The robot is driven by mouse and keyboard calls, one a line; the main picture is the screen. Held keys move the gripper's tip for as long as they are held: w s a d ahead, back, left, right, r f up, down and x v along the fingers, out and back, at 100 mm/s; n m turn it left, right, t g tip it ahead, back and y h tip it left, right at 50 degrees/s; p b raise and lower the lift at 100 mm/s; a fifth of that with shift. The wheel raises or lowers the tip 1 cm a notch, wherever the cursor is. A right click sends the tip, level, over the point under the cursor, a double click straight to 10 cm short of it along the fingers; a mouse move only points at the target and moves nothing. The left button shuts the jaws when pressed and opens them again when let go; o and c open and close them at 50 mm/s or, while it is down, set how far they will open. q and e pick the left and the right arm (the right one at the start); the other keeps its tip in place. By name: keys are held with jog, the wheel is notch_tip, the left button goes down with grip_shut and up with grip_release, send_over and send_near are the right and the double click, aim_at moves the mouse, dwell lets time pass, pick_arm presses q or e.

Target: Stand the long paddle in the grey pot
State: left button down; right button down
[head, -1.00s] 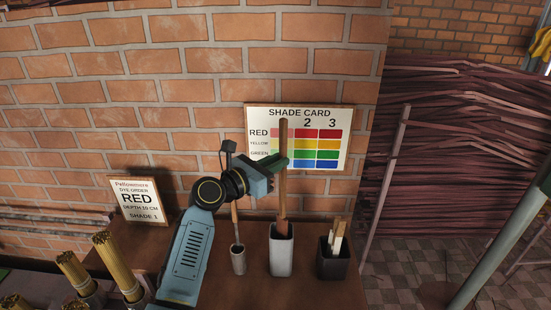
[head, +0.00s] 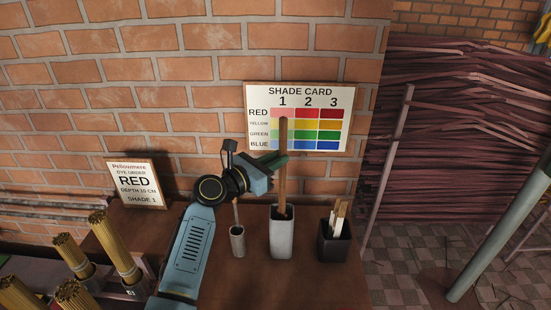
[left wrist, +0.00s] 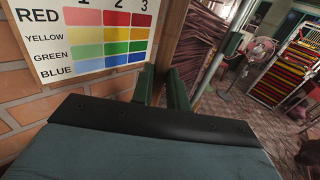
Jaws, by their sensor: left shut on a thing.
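The long wooden paddle (head: 283,185) stands nearly upright with its lower end inside the tall pale grey pot (head: 282,240). The pot's wall hides that end, so I cannot tell whether it touches the bottom. My left gripper (head: 276,163) is shut on the paddle's shaft, above the pot's rim. In the left wrist view the two green fingers (left wrist: 161,88) stand either side of the brown shaft (left wrist: 172,35). My right gripper is not in view.
A small grey cup (head: 237,243) with a thin stick stands left of the pot. A dark box (head: 335,250) with short pale sticks stands right. A shade card (head: 262,97) is behind, an order card (head: 138,184) far left. Incense bundles (head: 117,245) stand at front left.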

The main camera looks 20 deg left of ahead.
pick_arm(q)
jog(key=c, duration=1.3)
grip_release()
jog(key=v, duration=1.3)
jog(key=shift+s, duration=0.15)
jog(key=shift+a, duration=0.1)
